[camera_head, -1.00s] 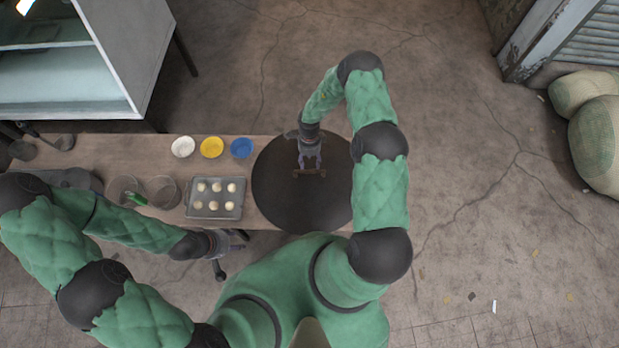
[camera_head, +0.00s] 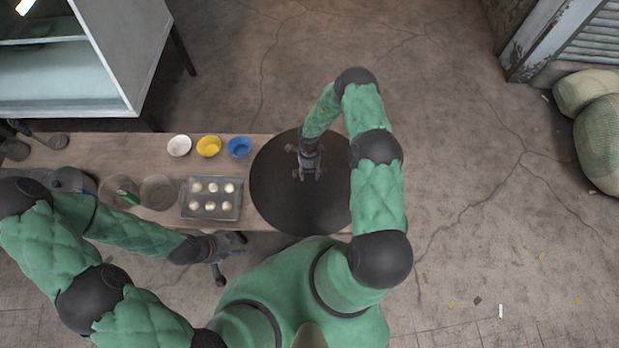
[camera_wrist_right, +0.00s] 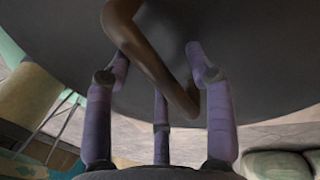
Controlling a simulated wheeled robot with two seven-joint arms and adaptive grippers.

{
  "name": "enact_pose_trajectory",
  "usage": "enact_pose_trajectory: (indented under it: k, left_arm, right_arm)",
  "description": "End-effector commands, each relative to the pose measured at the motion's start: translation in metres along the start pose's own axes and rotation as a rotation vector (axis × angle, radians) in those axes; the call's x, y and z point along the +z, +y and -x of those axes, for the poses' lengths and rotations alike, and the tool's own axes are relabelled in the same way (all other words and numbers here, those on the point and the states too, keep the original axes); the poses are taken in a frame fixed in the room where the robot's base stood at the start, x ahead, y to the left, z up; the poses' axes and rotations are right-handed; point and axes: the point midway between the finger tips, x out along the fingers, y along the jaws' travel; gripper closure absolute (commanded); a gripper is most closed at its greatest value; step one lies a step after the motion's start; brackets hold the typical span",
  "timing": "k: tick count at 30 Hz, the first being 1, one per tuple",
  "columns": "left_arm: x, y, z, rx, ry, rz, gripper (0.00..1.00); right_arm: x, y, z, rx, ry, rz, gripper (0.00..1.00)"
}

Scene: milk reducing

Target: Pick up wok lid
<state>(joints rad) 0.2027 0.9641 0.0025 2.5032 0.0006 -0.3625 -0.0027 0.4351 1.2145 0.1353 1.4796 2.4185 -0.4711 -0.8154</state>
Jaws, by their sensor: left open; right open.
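The wok lid (camera_head: 290,208) is a large dark round disc at the right end of the table in the head view. In the right wrist view the lid (camera_wrist_right: 262,70) fills most of the picture, with a brown bar handle (camera_wrist_right: 152,62) crossing it. My right gripper (camera_head: 308,175) is over the middle of the lid, and its purple fingers (camera_wrist_right: 155,65) are open and spread about the handle. Whether they touch it I cannot tell. My left gripper (camera_head: 229,258) is open and empty at the table's front edge, away from the lid.
A tray of dough balls (camera_head: 211,212) lies left of the lid. White (camera_head: 179,146), yellow (camera_head: 208,146) and blue (camera_head: 239,147) bowls stand behind it. Glass bowls (camera_head: 158,192) are further left. Open floor lies to the right of the table.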

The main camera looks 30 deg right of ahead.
Motion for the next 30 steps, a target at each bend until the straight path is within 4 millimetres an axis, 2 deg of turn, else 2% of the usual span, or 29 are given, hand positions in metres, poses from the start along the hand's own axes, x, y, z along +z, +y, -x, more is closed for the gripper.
enact_pose_trajectory:
  k: [2, 6, 8, 21, 26, 30]
  left_arm:
    - [0.000, 0.000, 0.001, 0.000, 0.000, 0.000, 0.52]
    - [0.000, 0.000, 0.001, 0.000, 0.000, 0.000, 0.52]
    - [0.000, 0.000, 0.001, 0.000, 0.000, 0.000, 0.52]
    - [0.000, 0.001, 0.004, 0.000, 0.000, 0.000, 0.52]
    - [0.000, 0.005, 0.014, 0.000, 0.000, 0.000, 0.52]
    - [0.001, 0.010, 0.028, 0.000, 0.000, 0.000, 0.52]
  right_arm:
    - [0.000, 0.000, 0.001, 0.000, 0.000, 0.000, 0.45]
    - [0.000, 0.000, 0.001, 0.000, 0.000, 0.000, 0.84]
    - [0.000, 0.000, 0.001, 0.000, 0.000, 0.000, 1.00]
    - [0.000, 0.000, 0.006, -0.002, 0.000, 0.000, 1.00]
    - [0.000, 0.003, 0.020, -0.002, 0.000, 0.000, 1.00]
    - [0.004, 0.008, 0.042, -0.002, 0.000, 0.003, 1.00]
